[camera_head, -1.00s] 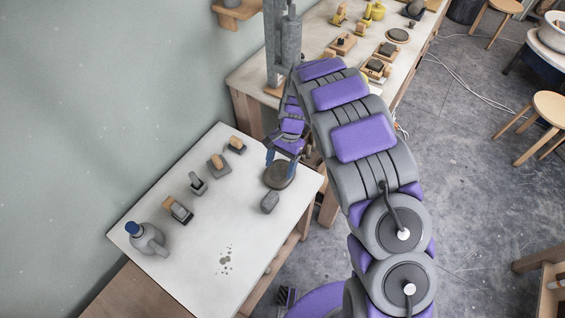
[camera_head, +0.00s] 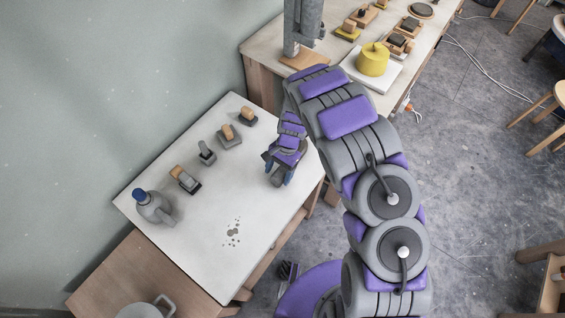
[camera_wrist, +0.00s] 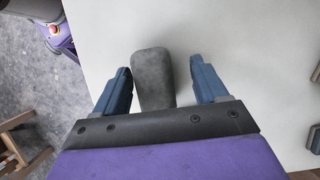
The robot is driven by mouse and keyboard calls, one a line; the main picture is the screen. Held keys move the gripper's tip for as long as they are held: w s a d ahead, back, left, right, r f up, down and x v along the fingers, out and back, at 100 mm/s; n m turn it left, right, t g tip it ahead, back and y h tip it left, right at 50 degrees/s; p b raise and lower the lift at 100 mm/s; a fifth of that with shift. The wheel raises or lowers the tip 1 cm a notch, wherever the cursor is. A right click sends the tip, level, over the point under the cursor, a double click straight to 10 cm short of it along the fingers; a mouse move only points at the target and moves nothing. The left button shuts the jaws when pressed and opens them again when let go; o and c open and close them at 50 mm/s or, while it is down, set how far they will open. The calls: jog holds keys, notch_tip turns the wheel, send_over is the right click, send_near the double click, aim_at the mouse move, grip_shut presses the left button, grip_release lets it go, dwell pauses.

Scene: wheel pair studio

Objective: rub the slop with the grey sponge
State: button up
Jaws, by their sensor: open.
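The slop (camera_head: 232,233) is a cluster of grey-green spots near the front of the white table (camera_head: 215,275). The grey sponge is a rounded block; in the wrist view the sponge (camera_wrist: 153,80) lies on the white surface between my fingers, its near end close to the gripper body. My gripper (camera_head: 279,172) is over the right part of the table, to the right of and behind the slop. In the wrist view, my gripper (camera_wrist: 161,76) is open, with blue fingers on either side of the sponge and a visible gap on the right. In the head view the arm and gripper mostly cover the sponge.
A second bench (camera_head: 262,50) with a yellow round piece (camera_head: 373,60) stands behind. The table between tools and slop is clear.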

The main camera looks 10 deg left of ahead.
jog(key=shift+s+f, duration=0.3)
jog(key=shift+f, duration=0.35)
jog(key=shift+d, duration=0.45)
jog(key=shift+a+f, duration=0.1)
jog(key=shift+a, duration=0.35)
jog(key=c, duration=0.6)
jog(key=shift+d, duration=0.25)
jog(key=c, duration=0.4)
jog(key=o, duration=0.7)
jog(key=shift+a, duration=0.15)
jog(key=shift+r, duration=0.25)
jog(key=shift+r+p, duration=0.45)
jog(key=shift+r, duration=0.45)
